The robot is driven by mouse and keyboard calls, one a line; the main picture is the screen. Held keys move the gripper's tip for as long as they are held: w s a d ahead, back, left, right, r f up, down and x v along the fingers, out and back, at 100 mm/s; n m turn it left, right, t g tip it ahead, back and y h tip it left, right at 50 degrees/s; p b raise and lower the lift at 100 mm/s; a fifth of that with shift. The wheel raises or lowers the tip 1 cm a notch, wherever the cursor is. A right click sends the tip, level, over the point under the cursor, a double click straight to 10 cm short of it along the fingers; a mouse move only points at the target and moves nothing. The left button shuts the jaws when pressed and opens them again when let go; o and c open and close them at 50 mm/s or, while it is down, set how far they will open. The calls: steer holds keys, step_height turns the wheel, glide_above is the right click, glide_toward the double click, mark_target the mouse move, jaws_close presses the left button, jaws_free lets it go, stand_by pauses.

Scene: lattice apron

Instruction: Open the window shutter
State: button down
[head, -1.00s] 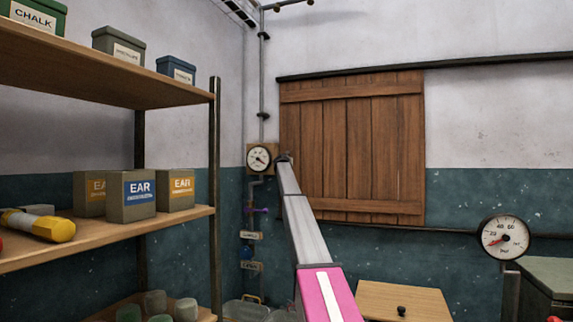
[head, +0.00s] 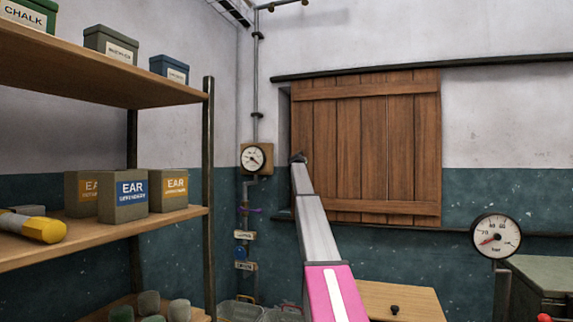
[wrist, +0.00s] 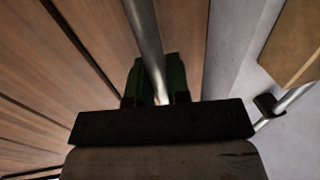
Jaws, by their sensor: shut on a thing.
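The wooden plank shutter (head: 375,145) hangs on the far wall below a dark rail. A narrow dark strip of the window recess (head: 284,140) shows at its left edge. My gripper (head: 298,159) is at the shutter's left edge, small and dark in the head view. In the wrist view my gripper (wrist: 156,92) is shut on a round metal handle bar (wrist: 146,38), with green-padded fingers on both sides of it. The shutter planks (wrist: 60,70) fill the left of that view. The handle is hidden in the head view.
The dark rail (head: 500,62) runs on to the right above the shutter, with clear wall there. A pressure gauge (head: 253,157) and pipes stand left of the window. Shelving (head: 100,235) with boxes is at the left. Another gauge (head: 496,237) stands at right.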

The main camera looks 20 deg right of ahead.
glide_toward(377, 162)
steer(key=x, duration=0.4)
steer(key=shift+w+d, duration=0.15)
steer(key=shift+w, duration=0.1)
steer(key=c, duration=1.1)
jaws_free()
steer(key=v, duration=1)
steer(key=shift+s, duration=0.3)
